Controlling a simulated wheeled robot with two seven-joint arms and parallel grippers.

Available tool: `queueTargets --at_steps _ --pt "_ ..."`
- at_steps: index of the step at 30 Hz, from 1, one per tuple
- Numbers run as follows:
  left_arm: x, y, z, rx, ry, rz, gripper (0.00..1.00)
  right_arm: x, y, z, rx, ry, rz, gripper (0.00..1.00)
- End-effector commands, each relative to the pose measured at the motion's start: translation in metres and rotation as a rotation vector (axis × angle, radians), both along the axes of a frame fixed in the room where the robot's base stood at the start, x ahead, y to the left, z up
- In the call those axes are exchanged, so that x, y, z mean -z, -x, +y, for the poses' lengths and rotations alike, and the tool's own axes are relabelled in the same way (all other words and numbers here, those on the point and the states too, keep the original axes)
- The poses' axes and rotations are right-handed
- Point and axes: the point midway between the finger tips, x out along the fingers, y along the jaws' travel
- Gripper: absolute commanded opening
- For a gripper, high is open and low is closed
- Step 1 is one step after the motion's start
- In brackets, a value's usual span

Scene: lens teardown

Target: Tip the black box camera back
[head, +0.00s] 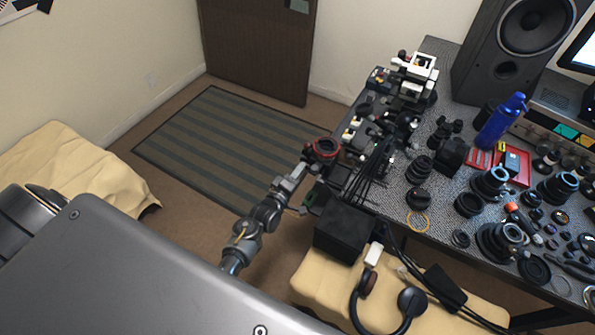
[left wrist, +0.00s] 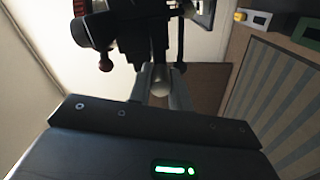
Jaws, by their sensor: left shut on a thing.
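My left gripper (head: 308,168) is at the table's left edge, close to a dark device with a red ring (head: 324,149). In the left wrist view, its fingers (left wrist: 161,90) are shut on a small pale, rounded knob-like part (left wrist: 160,77) under the black body (left wrist: 140,25) of a device. A red ribbed part shows at that body's upper left, with small knobs on stems. This body may be the black box camera; its full shape is cut off by the picture edge. My right gripper is not in view.
Black cables (head: 375,178) hang at the table edge. The table (head: 437,213) is crowded with lens parts, a blue bottle (head: 500,122) and a speaker (head: 480,80).

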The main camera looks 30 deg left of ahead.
Motion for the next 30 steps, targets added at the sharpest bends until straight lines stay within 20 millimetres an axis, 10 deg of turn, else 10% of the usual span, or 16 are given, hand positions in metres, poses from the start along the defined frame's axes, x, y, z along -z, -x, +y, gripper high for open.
queueTargets --at_steps 6,16,30 --pt "0.004 0.002 -0.001 0.002 0.0 0.008 0.41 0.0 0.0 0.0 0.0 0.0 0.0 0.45" --pt "0.003 0.006 0.0 0.0 0.001 0.005 0.41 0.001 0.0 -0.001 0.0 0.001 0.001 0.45" --pt "0.004 0.088 0.006 0.001 0.001 0.007 0.41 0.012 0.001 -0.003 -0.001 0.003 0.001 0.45"
